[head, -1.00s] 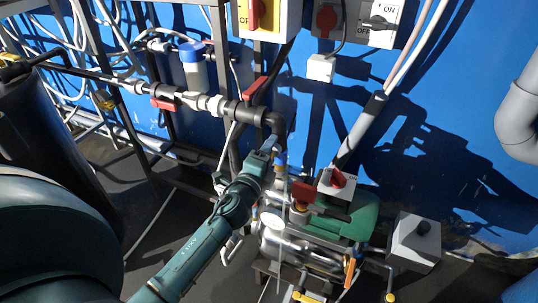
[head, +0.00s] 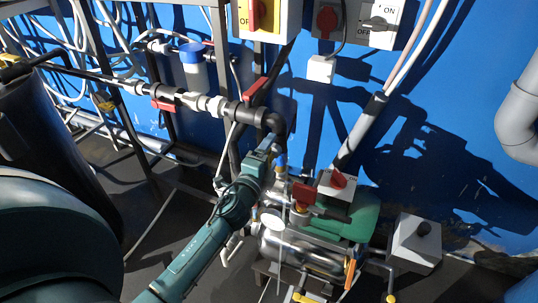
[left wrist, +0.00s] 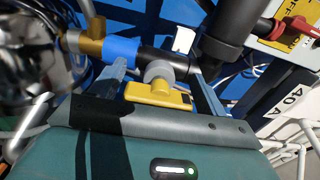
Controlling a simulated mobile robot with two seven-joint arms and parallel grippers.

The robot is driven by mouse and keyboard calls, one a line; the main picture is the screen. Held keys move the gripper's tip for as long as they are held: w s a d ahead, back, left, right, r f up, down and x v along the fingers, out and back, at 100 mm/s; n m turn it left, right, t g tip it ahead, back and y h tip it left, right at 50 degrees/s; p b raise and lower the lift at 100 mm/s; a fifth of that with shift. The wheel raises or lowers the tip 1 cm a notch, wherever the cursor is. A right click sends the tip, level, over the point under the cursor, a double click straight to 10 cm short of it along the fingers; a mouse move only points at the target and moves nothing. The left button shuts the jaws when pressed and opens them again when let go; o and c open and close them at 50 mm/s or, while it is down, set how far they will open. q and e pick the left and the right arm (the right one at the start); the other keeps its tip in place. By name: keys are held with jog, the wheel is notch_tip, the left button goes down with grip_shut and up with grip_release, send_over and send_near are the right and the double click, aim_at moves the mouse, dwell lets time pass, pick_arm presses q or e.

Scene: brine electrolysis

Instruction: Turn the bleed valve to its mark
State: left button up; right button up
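In the left wrist view, a small yellow valve handle (left wrist: 158,94) sits below a grey collar, beside a blue fitting (left wrist: 112,49) and a brass piece. It appears to be the bleed valve; no mark can be made out. My left gripper (left wrist: 163,88) has its two fingers apart, one on each side of the handle; I cannot tell whether they touch it. In the head view, my left gripper (head: 271,146) is beside the blue fitting (head: 281,160) under the black pipe elbow and hides the handle. My right gripper is not in view.
A green pump (head: 345,213) with a steel body and red-handled valves stands right of the gripper. A black pipe with a red lever (head: 256,92) runs above. A grey box (head: 415,243) stands at right. Switch boxes (head: 268,17) hang on the blue wall.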

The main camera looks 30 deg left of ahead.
pick_arm(q)
jog(key=shift+o, duration=0.7)
jog(key=s+b, duration=0.1)
jog(key=s, duration=1.2)
jog(key=shift+d, duration=0.35)
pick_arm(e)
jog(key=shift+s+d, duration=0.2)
